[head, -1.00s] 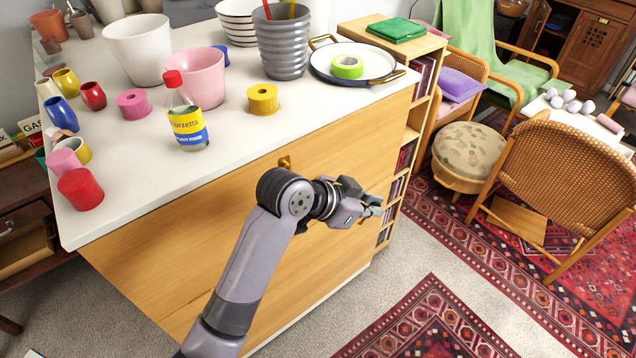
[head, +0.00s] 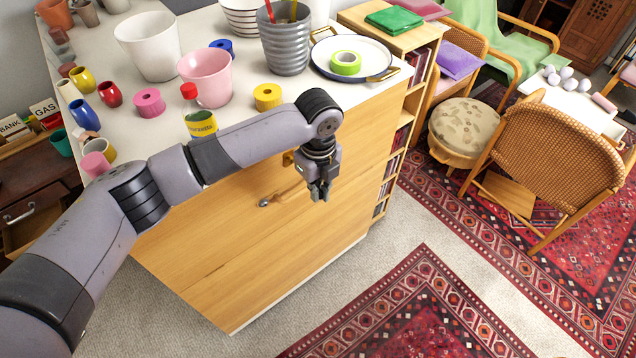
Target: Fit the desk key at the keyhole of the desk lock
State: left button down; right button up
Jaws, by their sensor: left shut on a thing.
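My left gripper (head: 319,191) points down in front of the wooden front of the white-topped cabinet. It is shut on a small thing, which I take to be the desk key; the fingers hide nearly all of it. A small brass fitting (head: 288,159), which looks like the desk lock, sits high on the wooden front, left of the gripper and partly behind my arm. Its keyhole cannot be made out. The gripper appears apart from it. My right gripper is not in view.
A small metal knob (head: 264,203) sticks out of the wooden front. The white top (head: 330,103) holds a pink pot (head: 207,78), a grey ribbed pot (head: 285,45), a bottle (head: 199,122) and a tray (head: 322,64).

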pick_arm(q)
jog(key=shift+d, duration=0.15)
jog(key=shift+r+p, duration=0.4)
jog(key=shift+p, duration=0.15)
jog(key=shift+w+a, duration=0.15)
jog(key=shift+a, duration=0.05)
jog(key=shift+w+a+f, duration=0.1)
jog(key=shift+w+a, duration=0.1)
jog(key=shift+w, duration=0.1)
jog(key=shift+w+a+b, duration=0.2)
jog(key=shift+w+a, duration=0.25)
jog(key=shift+w, duration=0.2)
jog(key=shift+w+a+b, duration=0.2)
jog(key=shift+w+a, duration=0.25)
jog(key=shift+w, duration=0.15)
jog(key=shift+w+a, duration=0.2)
jog(key=shift+w, duration=0.1)
jog(key=shift+p, duration=0.3)
